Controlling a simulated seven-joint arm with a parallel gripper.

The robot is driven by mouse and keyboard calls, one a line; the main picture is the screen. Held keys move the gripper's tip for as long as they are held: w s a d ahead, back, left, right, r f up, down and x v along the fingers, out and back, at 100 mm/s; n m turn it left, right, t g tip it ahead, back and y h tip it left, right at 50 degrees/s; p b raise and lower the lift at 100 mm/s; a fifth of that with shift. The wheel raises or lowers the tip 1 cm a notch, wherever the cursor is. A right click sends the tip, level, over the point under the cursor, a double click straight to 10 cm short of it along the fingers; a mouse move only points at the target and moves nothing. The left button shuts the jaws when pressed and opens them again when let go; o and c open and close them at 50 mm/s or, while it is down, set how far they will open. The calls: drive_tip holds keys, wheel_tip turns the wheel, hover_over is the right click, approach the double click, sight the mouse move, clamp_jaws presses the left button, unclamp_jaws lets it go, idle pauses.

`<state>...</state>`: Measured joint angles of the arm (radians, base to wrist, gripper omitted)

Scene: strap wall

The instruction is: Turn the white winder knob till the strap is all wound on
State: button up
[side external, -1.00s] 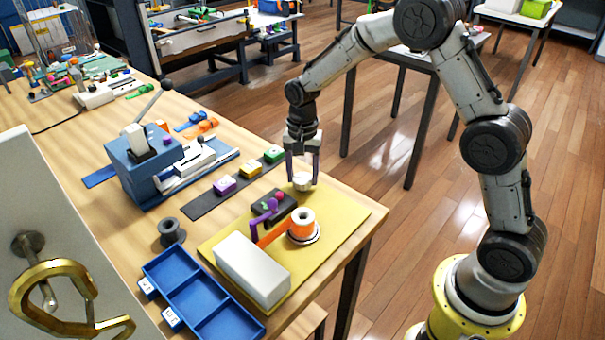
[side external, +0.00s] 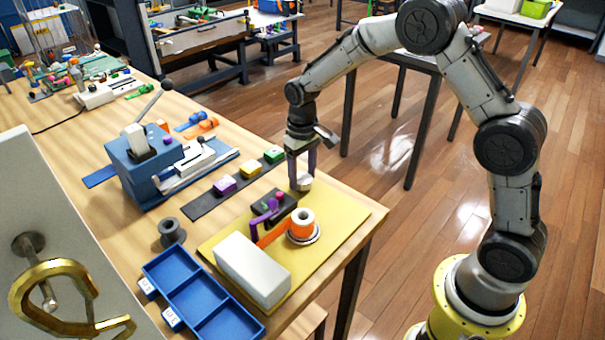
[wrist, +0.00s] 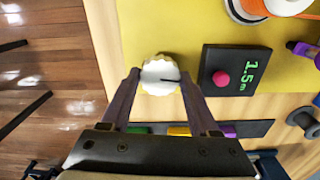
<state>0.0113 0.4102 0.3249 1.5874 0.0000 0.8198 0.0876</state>
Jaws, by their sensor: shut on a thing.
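The white winder knob (wrist: 160,76) has a scalloped rim and a dark line on its top pointing right in the wrist view. In the side view the knob (side external: 304,183) stands at the back edge of the yellow board. My gripper (wrist: 160,75) points down with one finger on each side of the knob, shut on it. An orange strap (side external: 271,236) runs from near the white block to the orange roll on a spool (side external: 302,225). A black counter box (wrist: 235,70) with a pink button reads 1.5 m in green.
A long white block (side external: 252,268) lies on the yellow board (side external: 345,222). A purple bracket (side external: 266,212) stands by the strap. A blue compartment tray (side external: 200,295), a dark spool (side external: 171,232) and a blue lever machine (side external: 140,160) stand nearby.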

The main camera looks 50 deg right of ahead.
sight(302, 178)
drive_tip(key=shift+r+n, duration=0.1)
drive_tip(key=shift+n, duration=1.6)
drive_tip(key=o, duration=1.4)
wheel_tip(302, 178, up, 14)
drive_tip(key=shift+f, duration=0.1)
